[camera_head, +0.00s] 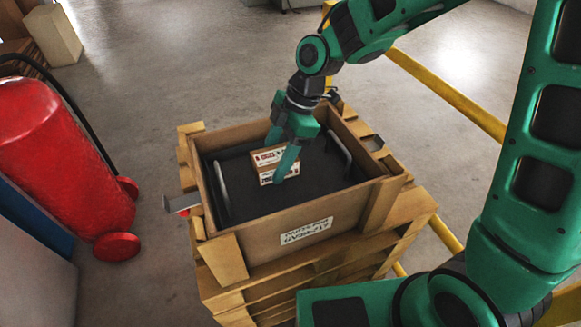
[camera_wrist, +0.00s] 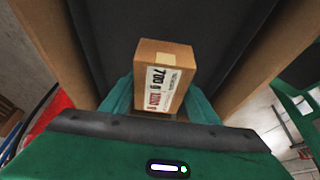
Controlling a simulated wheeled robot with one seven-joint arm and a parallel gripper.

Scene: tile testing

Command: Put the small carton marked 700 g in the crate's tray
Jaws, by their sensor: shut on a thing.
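The small carton (camera_head: 271,158) is brown with a white label and red print. In the wrist view the carton (camera_wrist: 166,61) shows "700 g" on its label. My gripper (camera_head: 283,160) is shut on the carton, with green fingers on its sides; the gripper (camera_wrist: 160,105) also shows in the wrist view. The carton is over the dark tray (camera_head: 315,172) inside the wooden crate (camera_head: 333,211). I cannot tell whether its underside touches the tray. The finger nearest the head camera hides part of the carton.
The tray has a metal handle at its left (camera_head: 222,190) and one at its right (camera_head: 339,147). The crate stands on stacked wooden pallets (camera_head: 330,265). A red wheeled extinguisher (camera_head: 60,150) stands at the left. Yellow rails (camera_head: 445,92) run behind at the right.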

